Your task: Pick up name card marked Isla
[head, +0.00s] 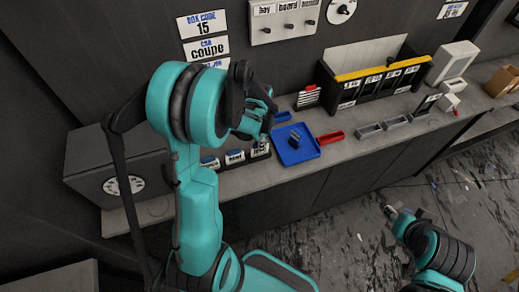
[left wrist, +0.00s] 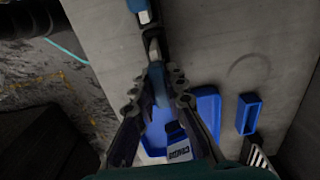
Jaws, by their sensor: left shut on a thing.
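Small blue-and-white name cards stand in a row on the counter in the head view, one at the left (head: 209,162), one in the middle (head: 235,157) and one at the right (head: 260,149). Their lettering is too small to read surely, so I cannot tell which says Isla. My left gripper (head: 266,125) is low over the right end of the row. In the left wrist view its fingers (left wrist: 166,76) are closed about a small blue-and-white card (left wrist: 155,50), seen edge-on. My right gripper (head: 391,211) is low at the right, away from the counter; its jaws are unclear.
A blue tray (head: 283,156) with a small item in it lies right of the cards. A small blue bin (head: 282,117), a red bin (head: 331,137) and grey bins (head: 369,130) are close by. A black-and-yellow rack (head: 375,76) stands behind. A dark box (head: 110,178) is at the left.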

